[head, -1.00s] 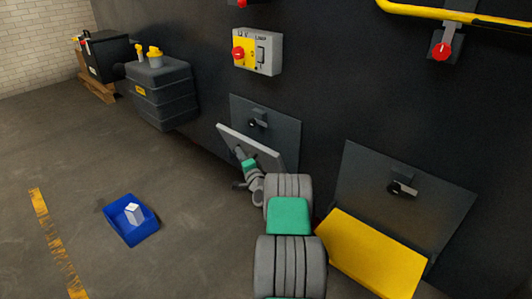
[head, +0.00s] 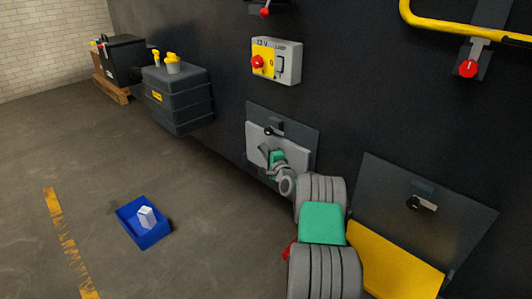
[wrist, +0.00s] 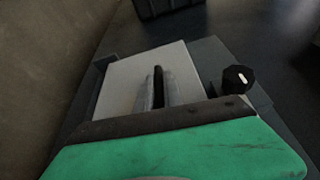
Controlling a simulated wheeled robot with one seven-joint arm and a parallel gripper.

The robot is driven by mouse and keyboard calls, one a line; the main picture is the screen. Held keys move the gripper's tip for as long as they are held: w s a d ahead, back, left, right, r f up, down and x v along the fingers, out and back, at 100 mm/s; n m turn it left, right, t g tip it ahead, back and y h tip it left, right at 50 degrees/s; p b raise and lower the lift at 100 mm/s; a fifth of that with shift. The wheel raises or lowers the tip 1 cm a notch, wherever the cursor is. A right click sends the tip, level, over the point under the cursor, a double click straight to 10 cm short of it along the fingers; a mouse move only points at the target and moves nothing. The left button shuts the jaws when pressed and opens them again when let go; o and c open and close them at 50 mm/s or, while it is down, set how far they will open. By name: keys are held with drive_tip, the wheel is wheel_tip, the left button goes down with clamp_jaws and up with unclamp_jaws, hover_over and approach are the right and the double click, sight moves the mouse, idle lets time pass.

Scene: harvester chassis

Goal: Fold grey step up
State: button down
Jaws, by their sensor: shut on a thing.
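The grey step (head: 257,137) stands almost flat against its dark backing plate (head: 296,132) on the machine's side. In the wrist view the step (wrist: 122,78) fills the middle as a pale panel. My gripper (head: 265,153) is at the step's outer face, its two fingers (wrist: 158,90) close together with a dark strip between them. It is shut on the grey step; the exact grip spot is partly hidden by the fingers. A black latch knob (head: 270,131) sits above the step on the plate; it also shows in the wrist view (wrist: 238,78), clear of the step.
A yellow step (head: 395,265) is folded down at the right, below its own latch (head: 421,204). A blue bin (head: 144,224) with a pale block stands on the floor at left. A dark tank (head: 178,100) and a switch box (head: 276,62) are on the machine's side.

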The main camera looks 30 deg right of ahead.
drive_tip(key=shift+w+r, duration=0.1)
drive_tip(key=shift+r, duration=0.35)
drive_tip(key=c, duration=1.7)
unclamp_jaws()
drive_tip(key=shift+d+f, duration=0.1)
drive_tip(key=shift+c, duration=0.2)
drive_tip(key=shift+o, duration=1.2)
drive_tip(key=shift+f, duration=0.2)
drive_tip(key=s+a+p, duration=0.1)
drive_tip(key=s, duration=0.7)
drive_tip(key=shift+r, duration=0.1)
